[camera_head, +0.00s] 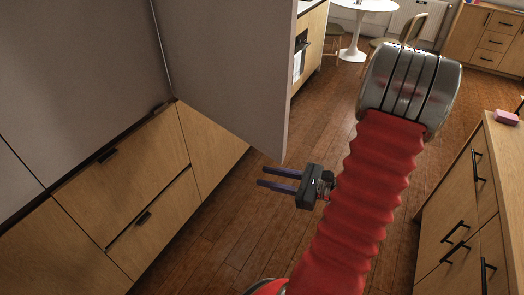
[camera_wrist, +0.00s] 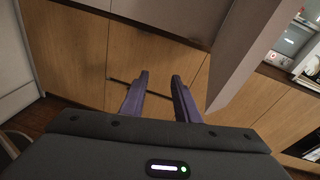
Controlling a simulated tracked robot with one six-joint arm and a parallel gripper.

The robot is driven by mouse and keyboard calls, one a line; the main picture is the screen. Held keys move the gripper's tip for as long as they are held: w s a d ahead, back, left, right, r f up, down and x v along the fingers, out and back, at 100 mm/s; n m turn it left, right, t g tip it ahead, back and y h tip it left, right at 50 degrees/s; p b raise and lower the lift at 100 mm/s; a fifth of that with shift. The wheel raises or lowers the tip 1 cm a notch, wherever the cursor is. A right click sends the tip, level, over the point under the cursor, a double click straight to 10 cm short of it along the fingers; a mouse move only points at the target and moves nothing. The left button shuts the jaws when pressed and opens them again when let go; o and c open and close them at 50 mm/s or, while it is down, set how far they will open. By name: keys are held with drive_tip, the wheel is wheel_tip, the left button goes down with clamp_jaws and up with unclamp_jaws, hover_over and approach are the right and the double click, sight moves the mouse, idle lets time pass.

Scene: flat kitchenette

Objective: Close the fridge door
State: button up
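The fridge door (camera_head: 222,65) is a tall grey panel that stands open, jutting out from the grey cabinet front above the wooden drawers. Its lower corner hangs just above my gripper in the picture. It also shows in the wrist view (camera_wrist: 248,48) as a pale panel right of the fingers. My gripper (camera_head: 260,176) points left, with its two purple fingers apart and nothing between them. In the wrist view the fingers (camera_wrist: 159,92) point at the wooden fronts, and no contact with the door shows. The fridge interior is hidden.
Wooden drawers (camera_head: 125,180) with black handles line the left. A wooden cabinet (camera_head: 458,215) with a pink item (camera_head: 506,117) on top stands at the right. A white round table (camera_head: 366,5) and chairs (camera_head: 412,27) are at the back. The wooden floor (camera_head: 225,235) between is clear.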

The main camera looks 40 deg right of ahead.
sight(263, 151)
drive_tip(key=s+d+f+m+t+h, duration=0.1)
drive_tip(key=s+d+m+t+h, duration=0.1)
drive_tip(key=d+m+h, duration=0.3)
drive_tip(key=d+t, duration=0.1)
drive_tip(key=d, duration=0.2)
drive_tip(key=shift+s+d+f+m, duration=0.25)
drive_tip(key=shift+d+f+m, duration=0.05)
drive_tip(key=shift+d+f, duration=0.1)
drive_tip(key=shift+w, duration=0.1)
drive_tip(key=shift+w+a, duration=0.25)
drive_tip(key=shift+w, duration=2)
drive_tip(key=shift+w+a, duration=0.2)
drive_tip(key=shift+w, duration=2.1)
drive_tip(key=shift+w+a, duration=0.25)
drive_tip(key=shift+w, duration=2)
clamp_jaws()
